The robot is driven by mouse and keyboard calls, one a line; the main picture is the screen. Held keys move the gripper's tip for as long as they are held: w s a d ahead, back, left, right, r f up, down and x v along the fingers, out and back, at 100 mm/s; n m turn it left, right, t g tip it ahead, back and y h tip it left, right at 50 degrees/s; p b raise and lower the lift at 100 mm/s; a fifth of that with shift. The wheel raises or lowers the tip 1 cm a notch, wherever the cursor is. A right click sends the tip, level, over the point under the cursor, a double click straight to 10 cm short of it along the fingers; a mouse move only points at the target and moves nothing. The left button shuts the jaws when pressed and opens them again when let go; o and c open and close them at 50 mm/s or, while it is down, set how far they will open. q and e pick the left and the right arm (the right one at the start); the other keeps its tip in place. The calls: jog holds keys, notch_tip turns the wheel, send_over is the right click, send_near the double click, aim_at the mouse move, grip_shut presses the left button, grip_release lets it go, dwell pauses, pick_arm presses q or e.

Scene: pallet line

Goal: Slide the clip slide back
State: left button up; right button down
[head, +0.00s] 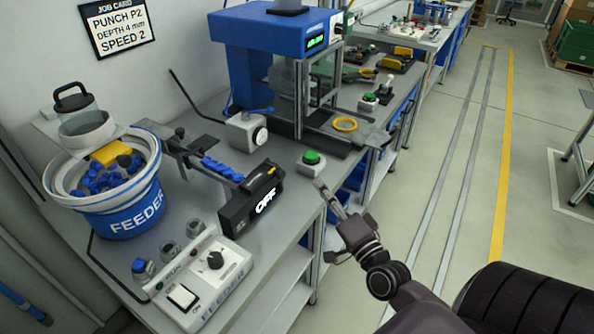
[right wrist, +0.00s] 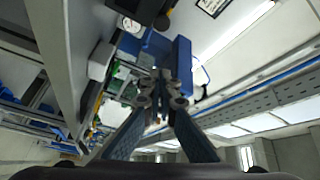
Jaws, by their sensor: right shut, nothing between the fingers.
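A black unit (head: 240,212) with a lit OFF display stands at the end of the feeder's track on the bench. The shut fingers also show in the right wrist view (right wrist: 161,80). My left gripper is in no view.
A blue feeder bowl (head: 128,215) with blue parts stands at the left. A feeder control box (head: 200,280) sits in front. A blue press (head: 275,45), a grey box with a dial (head: 246,131) and a yellow ring (head: 345,124) are behind. The floor aisle at the right is clear.

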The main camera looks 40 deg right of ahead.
jog(key=w+a+p, duration=0.2)
jog(key=w+p, duration=0.1)
jog(key=w, duration=0.5)
jog(key=shift+w+a+f, duration=0.2)
jog(key=shift+w+a, duration=0.05)
jog(key=shift+w, duration=0.1)
jog(key=p, duration=0.3)
send_near(265, 179)
jog(key=w+r, duration=0.2)
jog(key=w, duration=0.2)
jog(key=shift+s+f, duration=0.1)
jog(key=shift+f, duration=0.1)
